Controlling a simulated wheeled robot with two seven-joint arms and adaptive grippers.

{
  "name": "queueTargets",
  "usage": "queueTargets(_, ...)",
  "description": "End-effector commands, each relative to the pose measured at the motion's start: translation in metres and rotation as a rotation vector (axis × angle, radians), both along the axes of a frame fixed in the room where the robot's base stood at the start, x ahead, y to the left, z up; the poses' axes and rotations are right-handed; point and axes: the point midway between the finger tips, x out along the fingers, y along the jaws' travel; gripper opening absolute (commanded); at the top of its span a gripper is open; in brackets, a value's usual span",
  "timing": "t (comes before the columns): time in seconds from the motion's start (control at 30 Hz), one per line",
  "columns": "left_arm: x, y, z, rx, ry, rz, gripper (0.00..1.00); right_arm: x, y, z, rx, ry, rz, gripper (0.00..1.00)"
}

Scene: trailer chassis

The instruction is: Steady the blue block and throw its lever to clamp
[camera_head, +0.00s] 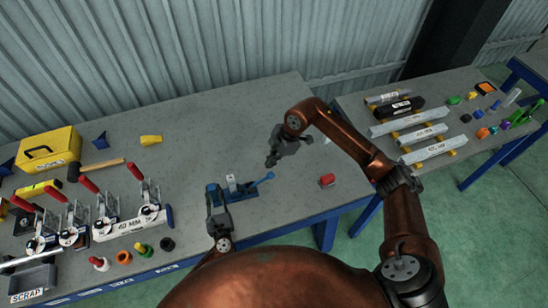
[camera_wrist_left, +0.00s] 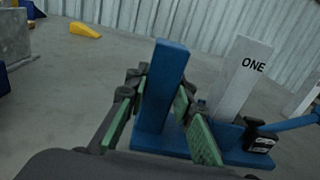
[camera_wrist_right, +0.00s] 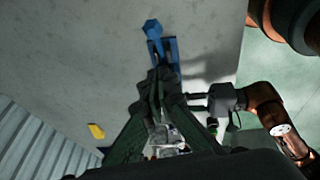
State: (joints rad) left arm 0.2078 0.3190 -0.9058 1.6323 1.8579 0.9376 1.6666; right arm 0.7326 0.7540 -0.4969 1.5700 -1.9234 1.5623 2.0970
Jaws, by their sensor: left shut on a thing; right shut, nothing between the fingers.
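The blue block (camera_head: 245,193) stands on the table with a blue upright post (camera_wrist_left: 163,88) at its left end. A white piece marked ONE (camera_wrist_left: 243,75) stands beside the post. The blue lever (camera_head: 262,180) extends to the right from the block, tilted up to a knob; it also shows in the right wrist view (camera_wrist_right: 152,30). My left gripper (camera_head: 213,196) is shut on the upright post, with green finger pads on both sides of it in the left wrist view. My right gripper (camera_head: 271,162) is shut and empty, above the table behind the lever knob, apart from it.
A red block (camera_head: 327,180) lies to the right near the table edge. Toggle clamps (camera_head: 105,205), a hammer (camera_head: 95,168) and a yellow toolbox (camera_head: 48,150) fill the left side. A yellow wedge (camera_head: 151,140) lies behind. The table around the lever is clear.

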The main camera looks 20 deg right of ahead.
Motion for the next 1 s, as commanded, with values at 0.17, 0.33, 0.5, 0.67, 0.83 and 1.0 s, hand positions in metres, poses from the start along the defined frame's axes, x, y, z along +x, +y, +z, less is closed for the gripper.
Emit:
queueTargets(0.17,0.001,0.0,0.001,0.001,-0.001,0.0,0.0,0.003,0.013,-0.035,0.003,0.003,-0.001,0.0)
queueTargets(0.33,0.001,0.0,0.0,0.001,-0.001,0.0,0.0,0.008,0.006,-0.061,0.0,0.002,-0.002,0.0)
queueTargets(0.5,0.0,0.0,0.001,0.0,-0.001,0.0,0.0,0.011,0.0,-0.074,0.001,-0.001,-0.001,0.0)
queueTargets(0.67,0.0,0.0,0.001,0.001,-0.001,0.0,0.0,0.011,-0.002,-0.078,0.001,-0.001,0.0,0.0)
queueTargets(0.83,0.0,0.0,0.0,0.001,-0.001,0.0,0.0,0.012,-0.002,-0.078,0.001,-0.002,0.0,0.0)
queueTargets(1.0,0.0,0.0,0.0,0.0,-0.001,0.0,0.0,0.011,-0.006,-0.082,0.021,0.003,-0.001,0.0)
